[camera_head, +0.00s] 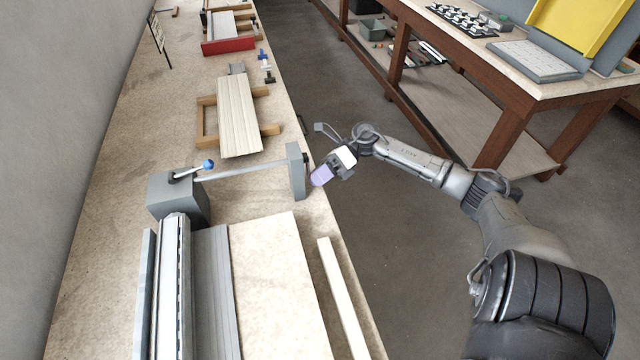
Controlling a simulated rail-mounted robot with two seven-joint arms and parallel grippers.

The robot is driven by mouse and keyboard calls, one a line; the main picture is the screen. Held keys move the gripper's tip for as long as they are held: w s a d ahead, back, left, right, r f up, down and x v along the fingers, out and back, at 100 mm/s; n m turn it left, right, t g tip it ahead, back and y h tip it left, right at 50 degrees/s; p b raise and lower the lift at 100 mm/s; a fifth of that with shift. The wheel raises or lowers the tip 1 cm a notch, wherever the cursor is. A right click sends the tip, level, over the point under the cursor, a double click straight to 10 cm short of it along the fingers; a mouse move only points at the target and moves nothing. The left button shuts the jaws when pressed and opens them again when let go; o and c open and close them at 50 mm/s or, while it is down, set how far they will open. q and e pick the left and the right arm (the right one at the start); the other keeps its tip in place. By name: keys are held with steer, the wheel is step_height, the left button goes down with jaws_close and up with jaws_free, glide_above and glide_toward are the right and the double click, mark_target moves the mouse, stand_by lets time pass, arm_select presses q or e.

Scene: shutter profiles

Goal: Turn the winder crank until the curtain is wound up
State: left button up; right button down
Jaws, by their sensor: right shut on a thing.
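The winder stands on the long bench, with a grey block (181,196) on the left, a grey upright plate (298,171) at the bench edge and a thin pale shaft (245,169) between them. A short lever with a blue knob (208,164) sits on the block. My right gripper (323,174) is just outside the plate, shut on a lavender handle (320,177). The gripper hides how this handle joins the winder. A cream slatted panel (239,112) lies on a wooden frame behind the shaft; I cannot tell if it is the curtain. My left gripper is out of view.
Grey profiles (214,290), a pale board (278,290) and a light strip (341,295) lie on the near bench. A red-fronted piece (228,46) is farther back. A second brown table (510,85) stands right, with open floor (400,215) between.

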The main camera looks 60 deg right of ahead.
steer(key=shift+w+d+f+n+h+b, duration=0.1)
steer(key=shift+w+d+n+h+b, duration=0.45)
steer(key=shift+n, duration=0.25)
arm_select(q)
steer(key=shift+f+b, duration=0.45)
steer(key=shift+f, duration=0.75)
arm_select(e)
steer(key=shift+w+d+r+n+t+h, duration=0.2)
steer(key=shift+w+d+n+t+h, duration=0.25)
steer(key=shift+n, duration=0.35)
steer(key=shift+a, duration=0.1)
steer(key=c, duration=0.9)
jaws_free()
steer(key=shift+s, duration=0.1)
arm_select(q)
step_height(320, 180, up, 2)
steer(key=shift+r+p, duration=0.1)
steer(key=shift+p, duration=1.05)
arm_select(e)
steer(key=v, duration=1.4)
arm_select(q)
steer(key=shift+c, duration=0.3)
arm_select(e)
steer(key=shift+a+r, duration=0.1)
